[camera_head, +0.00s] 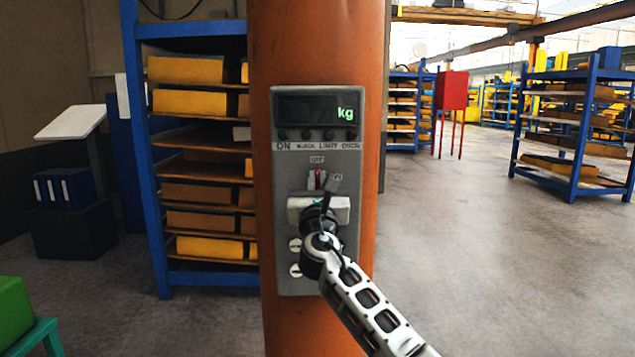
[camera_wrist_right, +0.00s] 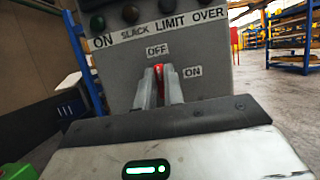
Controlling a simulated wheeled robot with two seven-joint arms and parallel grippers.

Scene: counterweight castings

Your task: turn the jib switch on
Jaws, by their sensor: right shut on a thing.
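The grey control box (camera_head: 350,215) is fixed to an orange column. Its jib switch has a small red lever (camera_wrist_right: 160,80), with an OFF label above it and an ON label to its right. The lever stands below OFF. My right gripper (camera_head: 317,183) reaches up from below in the head view. In the right wrist view its two fingers are shut on the red lever, one on each side, and hide the lower part of it. My left gripper is not in view.
The box's dark display (camera_head: 306,109) reads kg, above a row of small lamps. The orange column (camera_head: 376,60) stands in front of a blue shelf rack (camera_head: 160,200). A green block (camera_head: 14,312) is at the lower left. Open floor lies to the right.

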